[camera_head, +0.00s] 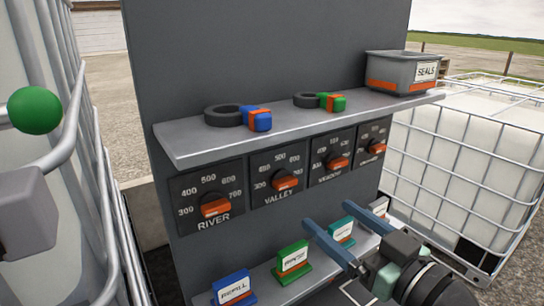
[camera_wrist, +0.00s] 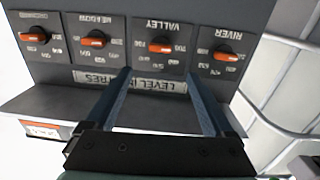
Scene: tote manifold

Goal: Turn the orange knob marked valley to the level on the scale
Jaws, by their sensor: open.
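The orange valley knob (camera_head: 283,181) sits on a dark dial plate lettered VALLEY, second from the left in a row under the upper shelf. Its bar lies nearly level; where it points is too small to tell. Scale numbers arc above it, with 300 to 500 legible. In the wrist view the valley knob (camera_wrist: 160,46) appears upside down, a little beyond my fingertips. My gripper (camera_head: 328,219) is open and empty, below and right of the knob. In the wrist view my gripper's fingers (camera_wrist: 158,74) stand apart, partly covering a strip lettered LEVEL.
The river knob (camera_head: 215,206) is to the left and the meadow knob (camera_head: 338,161) to the right. The upper shelf (camera_head: 190,145) juts out above the dials. It bears two black rings and a SEALS bin (camera_head: 400,73). Labelled blocks, including a green one (camera_head: 293,262), stand on the lower shelf.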

